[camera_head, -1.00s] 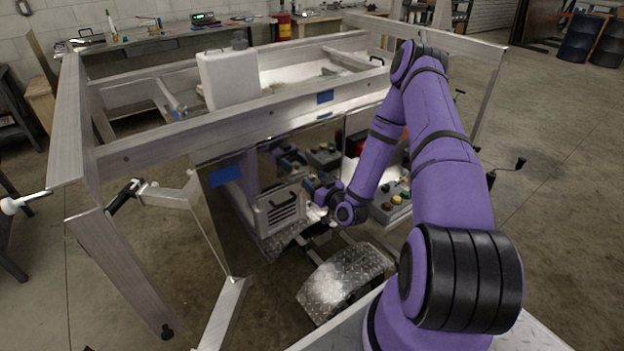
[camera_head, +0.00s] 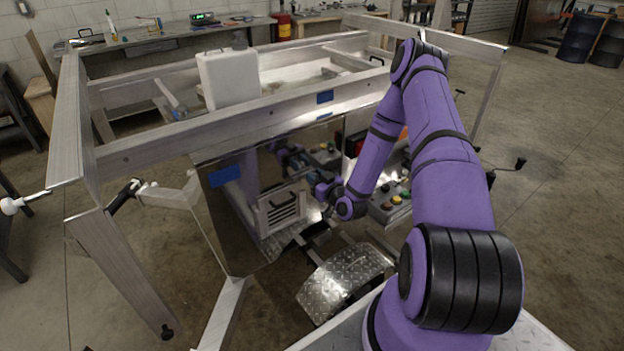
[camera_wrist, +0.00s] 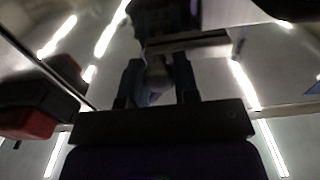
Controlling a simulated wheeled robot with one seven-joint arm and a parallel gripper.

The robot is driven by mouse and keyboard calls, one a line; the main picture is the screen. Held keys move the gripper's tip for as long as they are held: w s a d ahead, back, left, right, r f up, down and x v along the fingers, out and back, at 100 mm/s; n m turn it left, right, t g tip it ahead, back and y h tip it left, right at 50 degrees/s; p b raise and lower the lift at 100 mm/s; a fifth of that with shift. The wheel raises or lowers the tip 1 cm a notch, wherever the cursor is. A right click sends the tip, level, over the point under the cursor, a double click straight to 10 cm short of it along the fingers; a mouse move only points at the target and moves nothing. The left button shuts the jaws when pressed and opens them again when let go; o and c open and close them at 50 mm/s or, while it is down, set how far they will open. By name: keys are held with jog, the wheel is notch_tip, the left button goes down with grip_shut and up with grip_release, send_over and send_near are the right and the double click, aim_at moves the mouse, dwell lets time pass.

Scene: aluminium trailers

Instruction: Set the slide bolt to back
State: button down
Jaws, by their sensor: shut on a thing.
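In the wrist view, my gripper (camera_wrist: 158,70) has its two dark fingers on either side of a small, dim grey piece (camera_wrist: 156,72). It is shut on this piece, which looks like the knob of the slide bolt. A pale metal bar (camera_wrist: 188,42) runs across just beyond the fingertips; I cannot tell whether it belongs to the bolt. In the head view, my gripper (camera_head: 327,190) is low at the shiny trailer panel, and the bolt is too small to make out there. The bolt's position along its travel cannot be told.
The mirror-like panel (camera_head: 236,235) reflects my arm. A louvred box (camera_head: 283,208) and a control box with coloured buttons (camera_head: 392,203) show near my wrist. A diamond-plate fender (camera_head: 340,280) lies below. A red and black thing (camera_wrist: 28,122) is at the wrist view's left.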

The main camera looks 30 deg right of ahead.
jog(key=d, duration=0.5)
jog(key=c, duration=0.9)
grip_release()
jog(key=shift+d, duration=0.1)
jog(key=shift+o, duration=0.2)
jog(key=s, duration=1)
jog(key=shift+s, duration=0.35)
jog(key=shift+d, duration=0.1)
